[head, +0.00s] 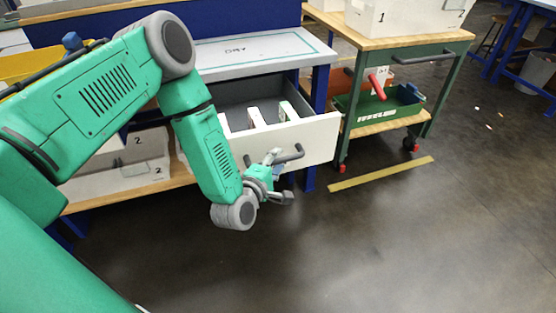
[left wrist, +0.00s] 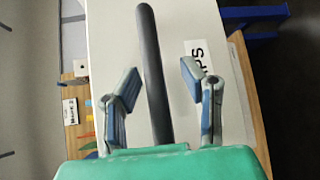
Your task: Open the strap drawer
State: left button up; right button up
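The drawer (head: 312,142) under the bench top has a white front and stands pulled out, with its grey inside showing. Its dark bar handle (head: 287,156) also shows in the left wrist view (left wrist: 155,75), running up the white drawer front (left wrist: 118,35). My left gripper (head: 273,163) is at the handle. In the left wrist view its two fingers (left wrist: 160,85) stand apart on either side of the bar, with gaps showing. A label (left wrist: 196,48) on the front is partly hidden by a finger. My right gripper is not in view.
White dividers or boxes (head: 257,116) sit inside the drawer. A green cart (head: 400,48) with a green tray (head: 378,108) stands to the right. A yellow strip (head: 380,173) lies on the floor. The floor in front is clear.

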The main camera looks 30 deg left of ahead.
pick_arm(q)
jog(key=shift+r, duration=0.1)
jog(key=shift+s, duration=0.2)
jog(key=s+r, duration=0.1)
jog(key=s, duration=1)
jog(key=shift+s+d+r, duration=0.15)
jog(key=shift+d+r, duration=0.1)
jog(key=shift+d, duration=0.1)
